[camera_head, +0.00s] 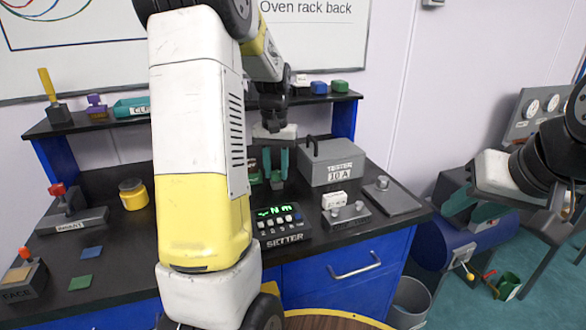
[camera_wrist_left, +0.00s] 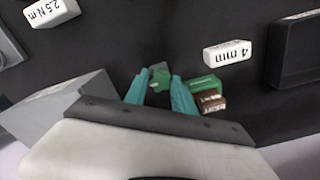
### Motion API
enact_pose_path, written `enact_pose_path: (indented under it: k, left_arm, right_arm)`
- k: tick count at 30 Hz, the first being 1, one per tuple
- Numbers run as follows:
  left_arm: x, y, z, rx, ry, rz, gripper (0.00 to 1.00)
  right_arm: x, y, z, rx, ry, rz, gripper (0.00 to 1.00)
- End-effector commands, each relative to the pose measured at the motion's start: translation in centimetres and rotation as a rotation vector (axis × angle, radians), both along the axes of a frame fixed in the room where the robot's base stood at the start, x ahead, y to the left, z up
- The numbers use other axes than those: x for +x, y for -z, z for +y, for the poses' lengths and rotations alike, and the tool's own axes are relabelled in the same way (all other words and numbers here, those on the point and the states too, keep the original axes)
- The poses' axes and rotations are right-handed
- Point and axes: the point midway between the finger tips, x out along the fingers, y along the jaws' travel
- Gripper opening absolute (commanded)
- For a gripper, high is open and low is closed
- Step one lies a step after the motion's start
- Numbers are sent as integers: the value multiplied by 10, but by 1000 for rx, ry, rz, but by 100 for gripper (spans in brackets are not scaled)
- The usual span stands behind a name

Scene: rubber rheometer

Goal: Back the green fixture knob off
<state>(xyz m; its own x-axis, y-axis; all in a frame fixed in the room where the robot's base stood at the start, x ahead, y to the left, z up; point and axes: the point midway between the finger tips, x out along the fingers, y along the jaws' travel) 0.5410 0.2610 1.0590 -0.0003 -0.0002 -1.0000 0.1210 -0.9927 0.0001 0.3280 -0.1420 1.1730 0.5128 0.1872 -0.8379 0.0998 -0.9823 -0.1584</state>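My left gripper (camera_head: 276,163) points down over the dark bench, just left of the grey tester box. Its teal fingers stand apart. In the left wrist view a small green piece (camera_wrist_left: 159,79), probably the fixture knob, lies between the left fingertips (camera_wrist_left: 160,76). I cannot tell whether the fingers touch it. A green block (camera_wrist_left: 203,84) with a brown labelled face sits just right of the fingers there. In the head view the fixture is small and partly hidden by the fingers and my arm. My right gripper (camera_head: 471,209) is off to the right, clear of the bench, with teal fingers apart.
The grey tester box (camera_head: 332,161) stands close right of the left gripper. A setter panel (camera_head: 280,224) with a lit display is in front. White labelled blocks, including a 4 mm one (camera_wrist_left: 228,51), lie nearby. A shelf (camera_head: 110,121) runs behind.

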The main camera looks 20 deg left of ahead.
Motion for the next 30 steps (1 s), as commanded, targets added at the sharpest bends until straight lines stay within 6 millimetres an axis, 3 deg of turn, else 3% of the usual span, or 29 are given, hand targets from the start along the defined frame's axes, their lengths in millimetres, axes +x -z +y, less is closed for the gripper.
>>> enact_pose_path:
  k: [5, 15, 25, 30]
  left_arm:
    - [0, 0, 0, 0, -32, 0, 0]
    - [0, 0, 0, 0, -394, -1, 0]
    - [0, 0, 0, 0, -428, 0, 0]
    - [0, 0, 0, 0, -637, -1, 0]
  right_arm:
    - [0, 0, 0, 0, 0, 0, 36]
    - [0, 0, 0, 0, 0, 0, 36]
    - [0, 0, 0, 0, 0, 0, 36]
    - [0, 0, 0, 0, 0, 0, 36]
